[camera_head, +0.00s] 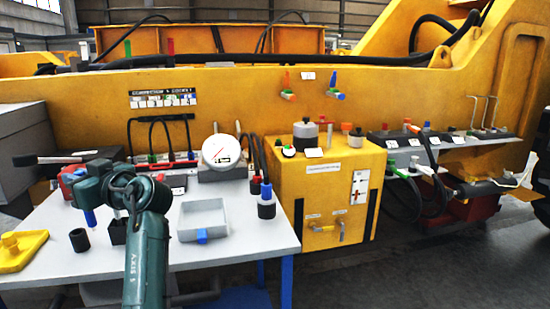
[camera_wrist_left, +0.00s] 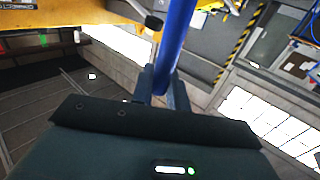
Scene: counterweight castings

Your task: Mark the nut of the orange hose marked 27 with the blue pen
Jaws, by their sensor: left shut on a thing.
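My left gripper (camera_head: 90,192) is shut on the blue pen (camera_head: 90,217) above the left part of the grey table. The pen points downward, and it also shows as a blue shaft between the fingers in the left wrist view (camera_wrist_left: 178,45). An orange fitting (camera_head: 411,128) sits on the hose panel at the right, far from the pen. Another orange fitting (camera_head: 287,82) is on the yellow beam. The labels are too small to read, so I cannot tell which hose is marked 27. My right gripper is not in view.
The grey table (camera_head: 240,245) holds a black cup (camera_head: 79,240), a grey tray (camera_head: 203,218), a round gauge (camera_head: 221,150) and a blue-topped black holder (camera_head: 266,203). A yellow cabinet (camera_head: 325,195) stands between table and hose panel. Open floor lies at the lower right.

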